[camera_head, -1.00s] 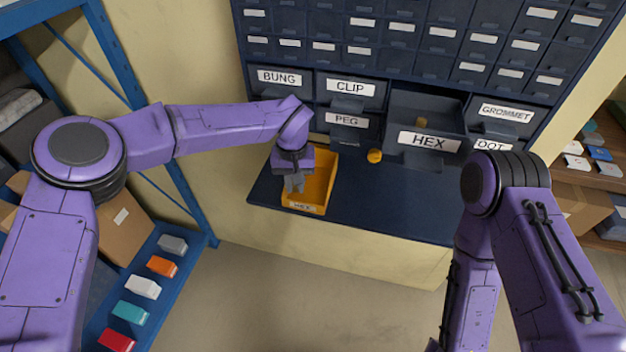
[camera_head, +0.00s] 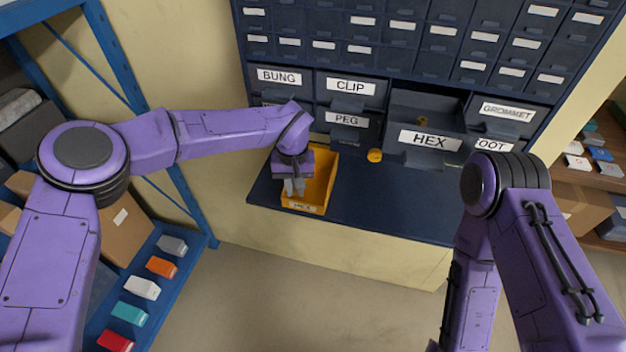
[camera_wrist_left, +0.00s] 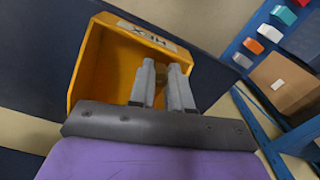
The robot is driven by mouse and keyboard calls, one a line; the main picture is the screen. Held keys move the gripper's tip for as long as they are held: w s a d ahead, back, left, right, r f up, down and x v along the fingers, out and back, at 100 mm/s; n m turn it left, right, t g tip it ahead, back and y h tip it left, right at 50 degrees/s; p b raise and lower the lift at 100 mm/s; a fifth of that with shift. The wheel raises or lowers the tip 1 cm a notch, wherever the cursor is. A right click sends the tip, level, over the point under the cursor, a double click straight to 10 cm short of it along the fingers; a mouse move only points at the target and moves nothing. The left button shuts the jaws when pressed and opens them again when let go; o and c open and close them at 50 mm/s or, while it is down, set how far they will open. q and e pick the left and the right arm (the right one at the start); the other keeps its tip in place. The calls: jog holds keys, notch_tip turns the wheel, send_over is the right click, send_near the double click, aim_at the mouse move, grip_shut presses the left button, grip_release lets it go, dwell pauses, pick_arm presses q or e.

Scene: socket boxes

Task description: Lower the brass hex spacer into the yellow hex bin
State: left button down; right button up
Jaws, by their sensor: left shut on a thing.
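The yellow hex bin (camera_head: 318,190) stands on the dark counter, open at the top, with a HEX label on its front. It also shows in the left wrist view (camera_wrist_left: 88,62). My left gripper (camera_head: 294,188) is over the left part of the bin's opening, fingers pointing down. In the left wrist view its two grey fingers (camera_wrist_left: 163,70) are shut on the brass hex spacer (camera_wrist_left: 160,88), a brownish sliver between them. The fingers hide most of the spacer, and I cannot tell how far it is below the rim. My right gripper is out of view.
A small yellow-orange piece (camera_head: 375,155) lies on the counter (camera_head: 400,200) right of the bin. The HEX drawer (camera_head: 430,140) is pulled out, with a small yellowish piece inside. The drawer cabinet rises behind. A blue shelf (camera_head: 190,255) with coloured boxes stands at left.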

pick_arm(q)
jog(key=shift+f+b, duration=0.45)
jog(key=shift+f, duration=0.8)
dwell(0.4)
jog(key=c, duration=1)
grip_release()
jog(key=shift+r, duration=0.1)
notch_tip(320, 180, up, 10)
jog(key=b, duration=0.3)
jog(key=shift+f, duration=0.2)
jog(key=shift+r, duration=0.4)
